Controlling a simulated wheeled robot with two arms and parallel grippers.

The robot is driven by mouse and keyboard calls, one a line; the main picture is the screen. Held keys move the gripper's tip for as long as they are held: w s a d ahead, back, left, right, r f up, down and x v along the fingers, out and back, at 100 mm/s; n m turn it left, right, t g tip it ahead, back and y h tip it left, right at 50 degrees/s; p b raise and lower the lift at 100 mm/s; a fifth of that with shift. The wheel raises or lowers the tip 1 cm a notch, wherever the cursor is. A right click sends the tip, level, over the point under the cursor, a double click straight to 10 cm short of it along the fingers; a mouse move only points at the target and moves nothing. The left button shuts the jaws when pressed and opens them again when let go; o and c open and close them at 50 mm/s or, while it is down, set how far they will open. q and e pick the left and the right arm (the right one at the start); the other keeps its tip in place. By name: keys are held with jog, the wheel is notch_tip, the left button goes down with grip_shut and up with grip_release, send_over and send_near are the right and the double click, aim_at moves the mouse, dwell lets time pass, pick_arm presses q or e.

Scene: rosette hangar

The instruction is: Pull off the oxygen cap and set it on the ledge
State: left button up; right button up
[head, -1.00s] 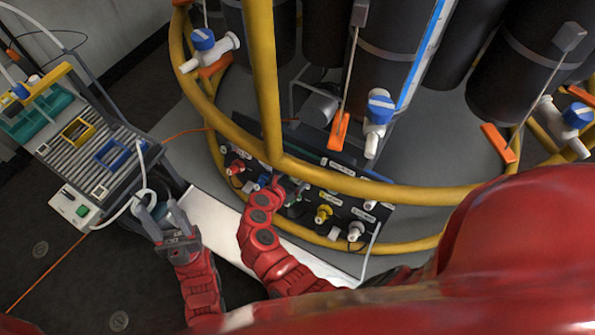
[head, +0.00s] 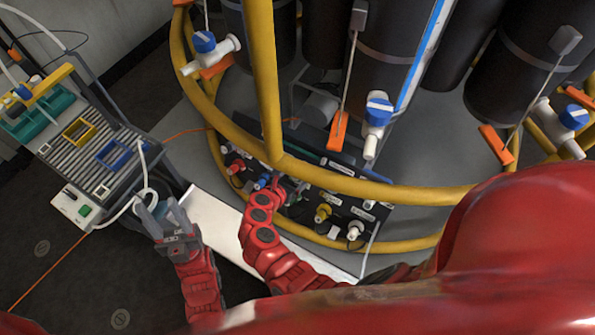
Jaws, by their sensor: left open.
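The dark connector panel (head: 297,208) stands inside the yellow ring frame, with red, blue, yellow and white fittings along it. The labels are too small to read, so I cannot tell which is the oxygen cap. A white ledge (head: 212,220) runs along the front of the panel. My left gripper (head: 160,213) is open, just left of the ledge's left end, and I see nothing clearly held in it. My right arm crosses over the ledge; its gripper (head: 284,186) is at the panel among the fittings, its jaws too small and partly hidden to judge.
A grey ribbed equipment rack (head: 92,142) with a looped white tube stands at left, close to my left gripper. The yellow ring rail (head: 345,183) curves above the panel. Blue-handled white valves (head: 376,115) and dark cylinders stand behind. Dark floor at lower left is open.

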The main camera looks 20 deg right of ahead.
dwell(0.4)
grip_shut()
jog(key=shift+a+r+p, duration=0.1)
jog(key=shift+r+p, duration=0.05)
jog(key=shift+p, duration=0.2)
jog(key=shift+s+a, duration=0.1)
jog(key=shift+s, duration=0.05)
jog(key=shift+s+a+r+p, duration=0.35)
jog(key=shift+r+p, duration=0.05)
jog(key=shift+p, duration=0.1)
jog(key=shift+p+v, duration=1.5)
jog(key=shift+v, duration=0.6)
